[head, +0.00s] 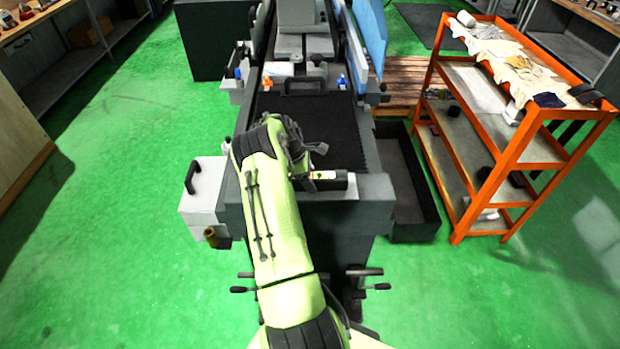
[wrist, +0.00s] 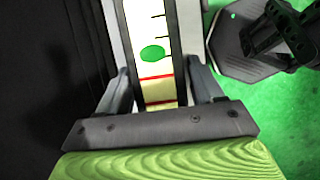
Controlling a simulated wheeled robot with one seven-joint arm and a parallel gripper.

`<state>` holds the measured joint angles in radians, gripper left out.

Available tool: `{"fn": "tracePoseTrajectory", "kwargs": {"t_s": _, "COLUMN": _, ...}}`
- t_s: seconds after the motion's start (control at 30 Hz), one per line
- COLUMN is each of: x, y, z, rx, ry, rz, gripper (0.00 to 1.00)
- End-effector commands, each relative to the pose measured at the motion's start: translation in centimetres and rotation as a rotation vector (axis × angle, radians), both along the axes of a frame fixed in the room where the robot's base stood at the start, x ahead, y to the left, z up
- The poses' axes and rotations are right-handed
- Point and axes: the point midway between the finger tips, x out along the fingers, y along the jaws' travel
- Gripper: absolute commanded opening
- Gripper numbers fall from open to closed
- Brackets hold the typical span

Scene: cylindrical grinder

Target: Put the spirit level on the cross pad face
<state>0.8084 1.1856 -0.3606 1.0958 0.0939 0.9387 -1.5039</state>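The spirit level (wrist: 158,52) fills the middle of the wrist view as a cream strip with dark edges, tick marks, red lines and a green bubble. In the head view a dark bar with a white and green label, probably the same level (head: 328,178), lies at the machine's near end. My gripper (wrist: 156,75) has one finger along each side of the level, very close to it; I cannot tell whether they press on it. In the head view my wrist hides the fingers and the level's left part. I cannot single out the cross pad face.
The grey machine end block (head: 375,188) lies under the bar, with a dark bed (head: 325,110) behind it. A dark open bin (head: 408,190) and an orange shelf cart (head: 500,190) stand to the right. Green floor (head: 120,240) is clear on the left.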

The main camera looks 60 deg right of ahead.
Motion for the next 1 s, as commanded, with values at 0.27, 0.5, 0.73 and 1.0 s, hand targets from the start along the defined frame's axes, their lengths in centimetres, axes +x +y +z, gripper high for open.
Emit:
{"fn": "tracePoseTrajectory", "kwargs": {"t_s": 0.27, "x": 0.0, "y": 0.0, "z": 0.1, "rx": 0.000, "ry": 0.000, "rz": 0.000, "gripper": 0.83}}
{"fn": "tracePoseTrajectory", "kwargs": {"t_s": 0.5, "x": 0.6, "y": 0.2, "z": 1.8, "rx": -0.003, "ry": -0.002, "rz": 0.002, "gripper": 0.83}}
{"fn": "tracePoseTrajectory", "kwargs": {"t_s": 0.73, "x": 2.8, "y": 1.3, "z": 7.6, "rx": -0.004, "ry": -0.003, "rz": 0.004, "gripper": 0.83}}
{"fn": "tracePoseTrajectory", "kwargs": {"t_s": 1.0, "x": 4.1, "y": 2.1, "z": 11.3, "rx": 0.000, "ry": 0.000, "rz": 0.001, "gripper": 0.83}}
